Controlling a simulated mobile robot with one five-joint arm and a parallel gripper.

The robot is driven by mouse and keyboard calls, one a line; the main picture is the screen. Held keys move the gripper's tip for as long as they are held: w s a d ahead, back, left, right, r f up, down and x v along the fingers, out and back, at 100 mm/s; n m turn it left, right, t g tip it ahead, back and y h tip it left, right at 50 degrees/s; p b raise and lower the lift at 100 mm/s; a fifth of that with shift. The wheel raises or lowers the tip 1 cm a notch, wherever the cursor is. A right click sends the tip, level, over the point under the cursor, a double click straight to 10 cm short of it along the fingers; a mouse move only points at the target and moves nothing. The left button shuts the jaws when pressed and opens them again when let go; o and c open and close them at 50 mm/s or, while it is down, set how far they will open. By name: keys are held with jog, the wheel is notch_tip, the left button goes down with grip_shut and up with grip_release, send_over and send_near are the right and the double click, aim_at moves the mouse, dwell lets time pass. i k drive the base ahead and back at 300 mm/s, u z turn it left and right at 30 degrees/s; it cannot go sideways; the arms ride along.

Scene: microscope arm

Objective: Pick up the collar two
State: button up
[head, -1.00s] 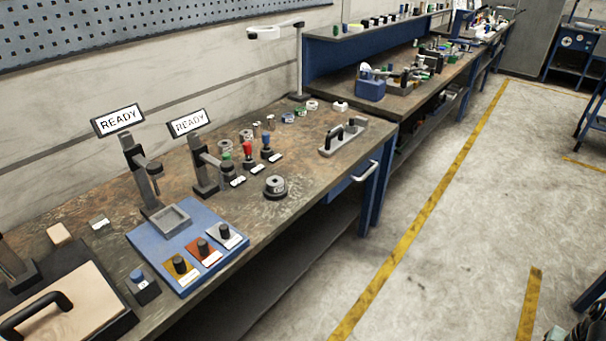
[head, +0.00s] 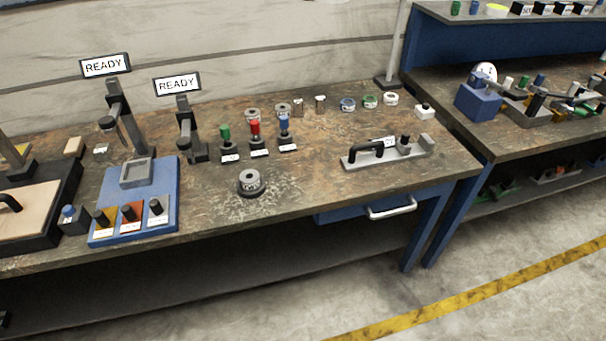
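Several small ring-shaped parts that could be collars stand at the back of the workbench (head: 320,185). Two are grey metal rings, a left one (head: 252,114) and a right one (head: 283,109). Farther right are a blue-marked ring (head: 347,104), a green-marked ring (head: 370,101) and a white-topped ring (head: 391,98). I cannot tell which of these is collar two; no readable label names it. My gripper is not in view.
Green (head: 225,142), red (head: 255,134) and blue (head: 284,127) knobs stand in front of the grey rings. A round grey fixture (head: 250,182) and a black-handled plate (head: 385,153) sit nearer. Two stands carry READY signs (head: 105,66). Floor is free at front right.

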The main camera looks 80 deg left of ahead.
aim_at(250, 180)
jog(key=u, duration=0.2)
jog(key=i, duration=0.55)
jog(key=u, duration=5.25)
